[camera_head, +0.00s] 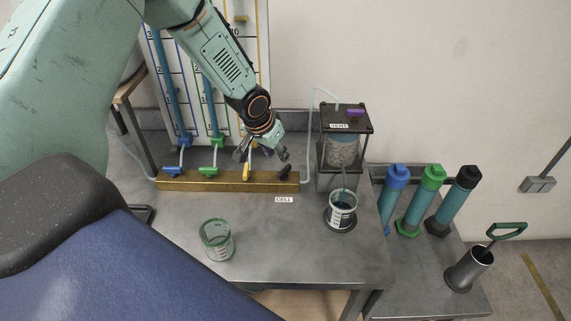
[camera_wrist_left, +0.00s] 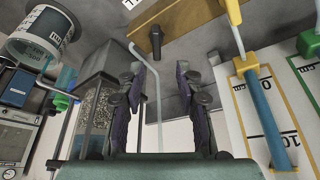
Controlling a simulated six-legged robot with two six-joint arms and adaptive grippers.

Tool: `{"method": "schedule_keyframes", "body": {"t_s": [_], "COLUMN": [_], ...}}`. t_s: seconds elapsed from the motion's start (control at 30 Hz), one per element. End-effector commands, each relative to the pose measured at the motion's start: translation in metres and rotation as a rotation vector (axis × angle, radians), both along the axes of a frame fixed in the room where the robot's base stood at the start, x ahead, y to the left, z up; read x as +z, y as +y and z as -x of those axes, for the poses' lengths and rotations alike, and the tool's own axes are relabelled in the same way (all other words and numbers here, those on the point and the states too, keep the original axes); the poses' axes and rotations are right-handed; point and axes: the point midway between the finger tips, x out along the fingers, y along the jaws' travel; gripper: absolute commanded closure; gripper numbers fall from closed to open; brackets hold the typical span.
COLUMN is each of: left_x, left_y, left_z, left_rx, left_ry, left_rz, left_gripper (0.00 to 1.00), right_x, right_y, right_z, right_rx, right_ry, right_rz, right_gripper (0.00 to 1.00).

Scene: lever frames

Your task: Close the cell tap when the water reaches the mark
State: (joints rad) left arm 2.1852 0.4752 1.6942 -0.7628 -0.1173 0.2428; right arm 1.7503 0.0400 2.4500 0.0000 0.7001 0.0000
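The brass manifold (camera_head: 225,182) carries blue, green, yellow and black tap levers. The black lever (camera_head: 285,172) is at its right end above the CELL label (camera_head: 284,199); it also shows in the wrist view (camera_wrist_left: 155,38). My left gripper (camera_head: 264,153) is open and empty above that end, fingers spread in the wrist view (camera_wrist_left: 160,72), apart from the lever. The clear gravel-filled cell (camera_head: 342,151) stands to the right. My right gripper is out of view.
An empty glass beaker (camera_head: 216,240) stands at the table's front. Tall gauge tubes (camera_head: 206,95) rise behind the manifold. Blue, green and black capped cylinders (camera_head: 410,205) and a metal canister (camera_head: 468,270) stand on the right-hand table. The tabletop between the beakers is clear.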

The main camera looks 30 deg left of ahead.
Motion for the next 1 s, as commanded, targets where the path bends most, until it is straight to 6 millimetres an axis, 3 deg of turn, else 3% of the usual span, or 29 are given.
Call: {"method": "schedule_keyframes", "body": {"t_s": [0.6, 1.0], "left_x": [-0.059, -0.071], "left_y": [-0.004, -0.005], "left_z": [-0.021, -0.031], "left_rx": [-0.003, -0.004], "left_ry": [0.001, 0.0], "left_rz": [-0.003, -0.002], "left_gripper": [0.65, 0.65], "right_x": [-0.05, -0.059], "right_y": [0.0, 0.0], "right_z": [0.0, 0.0], "right_rx": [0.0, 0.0], "right_ry": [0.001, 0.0], "right_rz": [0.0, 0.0], "right_gripper": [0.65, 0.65]}}
